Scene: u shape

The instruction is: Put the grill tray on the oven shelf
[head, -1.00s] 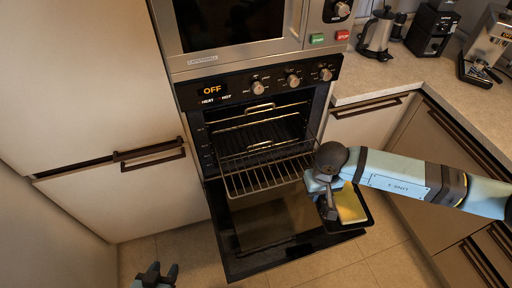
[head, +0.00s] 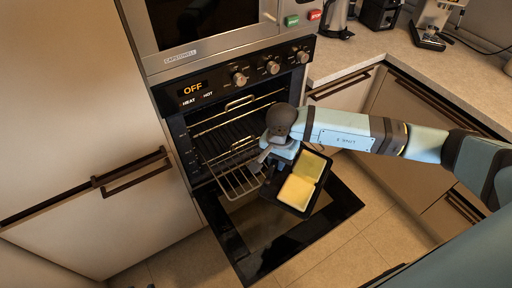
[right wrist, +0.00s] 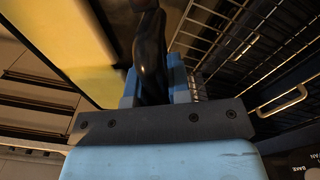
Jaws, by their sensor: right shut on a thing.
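The grill tray (head: 302,181) is a dark tray with yellow content, and its yellow part also shows in the right wrist view (right wrist: 62,40). My right gripper (head: 274,165) is shut on the tray at its left side and holds it above the open oven door. In the right wrist view, the gripper (right wrist: 152,70) closes on a black handle-like part. The oven shelf (head: 238,182) is a wire rack, pulled partly out of the oven, just left of the tray. Whether tray and rack touch is unclear. My left gripper is not in view.
The oven door (head: 250,240) is folded down, with floor around it. The oven panel (head: 240,80) reads OFF. A microwave (head: 200,25) sits above. Cabinets (head: 80,150) stand left. The counter (head: 380,60) at right holds appliances.

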